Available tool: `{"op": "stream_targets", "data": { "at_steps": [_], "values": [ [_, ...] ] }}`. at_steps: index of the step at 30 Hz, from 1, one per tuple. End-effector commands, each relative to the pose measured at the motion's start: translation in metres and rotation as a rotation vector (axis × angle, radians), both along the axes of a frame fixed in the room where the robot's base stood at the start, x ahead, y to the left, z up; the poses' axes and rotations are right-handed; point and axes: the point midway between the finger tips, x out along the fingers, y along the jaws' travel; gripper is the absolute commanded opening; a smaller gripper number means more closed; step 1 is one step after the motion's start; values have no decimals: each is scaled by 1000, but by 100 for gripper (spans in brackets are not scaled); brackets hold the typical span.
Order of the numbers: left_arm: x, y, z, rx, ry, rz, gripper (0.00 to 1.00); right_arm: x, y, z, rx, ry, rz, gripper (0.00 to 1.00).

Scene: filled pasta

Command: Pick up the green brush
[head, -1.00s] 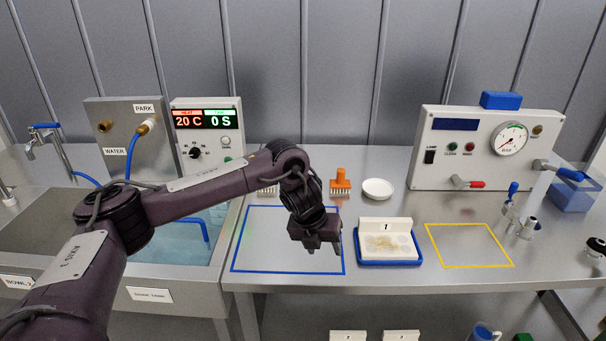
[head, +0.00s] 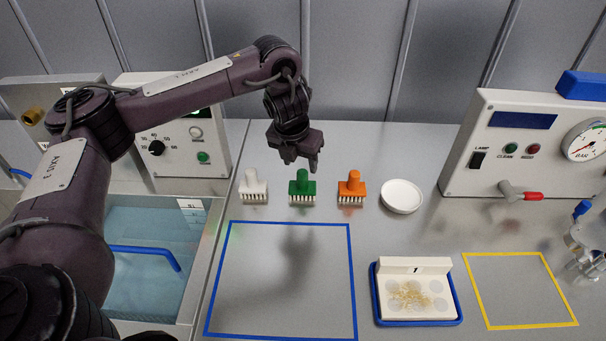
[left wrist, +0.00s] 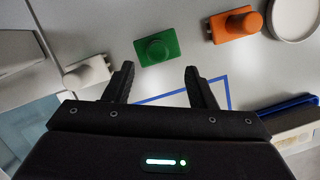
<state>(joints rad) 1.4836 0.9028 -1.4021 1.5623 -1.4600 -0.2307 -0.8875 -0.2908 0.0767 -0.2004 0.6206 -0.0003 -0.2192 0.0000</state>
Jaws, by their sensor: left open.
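The green brush (head: 302,188) stands upright on the steel counter, bristles down, between a white brush and an orange brush. In the left wrist view the green brush (left wrist: 157,47) lies just beyond the fingertips, between their lines. My left gripper (head: 304,166) is open and empty, pointing down and held above the counter near the green brush's handle. In the left wrist view its two fingers (left wrist: 160,75) are spread apart with nothing between them. My right gripper is not in view.
The white brush (head: 253,187) and orange brush (head: 351,188) stand close on either side. A white dish (head: 401,196) sits to the right. A blue tray (head: 376,318) holds a white block marked 1. The blue-outlined area (head: 351,285) is clear.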

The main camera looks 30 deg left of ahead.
Motion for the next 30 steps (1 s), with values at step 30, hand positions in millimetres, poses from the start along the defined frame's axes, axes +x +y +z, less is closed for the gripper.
{"op": "stream_targets", "data": {
  "at_steps": [30],
  "values": [
    [24, 6, -70, 0, 2, 2, 28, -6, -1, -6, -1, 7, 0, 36]
  ]
}}
